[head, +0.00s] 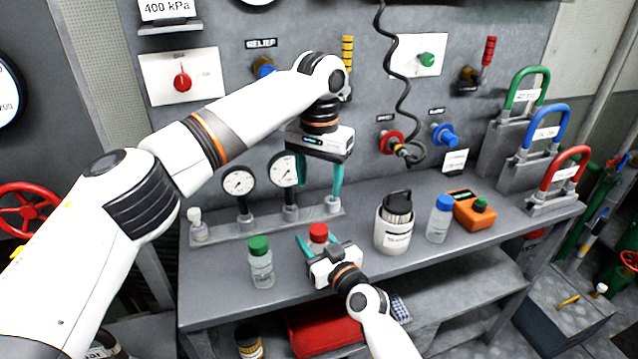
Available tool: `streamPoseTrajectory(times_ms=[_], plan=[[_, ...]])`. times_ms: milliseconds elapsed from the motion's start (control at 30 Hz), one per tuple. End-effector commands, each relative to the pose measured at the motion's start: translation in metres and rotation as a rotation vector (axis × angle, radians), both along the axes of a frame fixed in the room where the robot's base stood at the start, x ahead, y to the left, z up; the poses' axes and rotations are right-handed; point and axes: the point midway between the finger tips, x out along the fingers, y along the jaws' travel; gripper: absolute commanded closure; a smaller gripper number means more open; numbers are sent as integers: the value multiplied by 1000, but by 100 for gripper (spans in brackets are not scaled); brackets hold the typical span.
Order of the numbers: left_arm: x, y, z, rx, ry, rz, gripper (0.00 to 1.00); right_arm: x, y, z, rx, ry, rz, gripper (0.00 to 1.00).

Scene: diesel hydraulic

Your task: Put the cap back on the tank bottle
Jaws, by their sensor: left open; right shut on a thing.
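My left gripper (318,190) is open and empty, pointing down above the back of the bench, in front of the pressure gauges. My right gripper (319,243) is low over the bench front, its teal fingers on either side of a bottle with a red cap (318,232). It is shut on this bottle, whose body is mostly hidden behind the gripper. The red cap shows just above the gripper, below the left one. A clear bottle with a green cap (259,244) stands to the left. Another with a blue cap (444,203) stands to the right. I cannot tell which is the tank bottle.
A white container (393,236) with a black-topped item stands right of my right gripper. An orange device (475,211) and coloured padlock-like blocks (556,180) are farther right. Gauges (239,182) on a rail line the bench's back. Bench space is free at front left.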

Motion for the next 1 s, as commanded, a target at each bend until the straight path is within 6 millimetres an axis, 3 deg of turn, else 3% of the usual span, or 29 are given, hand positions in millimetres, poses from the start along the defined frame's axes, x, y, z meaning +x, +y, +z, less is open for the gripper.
streamPoseTrajectory(times_ms=[100,133,267,667,1000], plan=[[0,0,0,0,0,0,40,0,0,0,-1,1,0,100],[0,0,0,0,0,0,40,0,0,0,-1,1,0,48],[0,0,0,0,-1,0,40,0,0,0,-1,1,0,27],[0,0,0,0,-1,0,40,-8,-5,-1,-1,1,0,27],[0,0,-2,0,-1,0,40,-66,-41,-3,-3,2,0,27]])
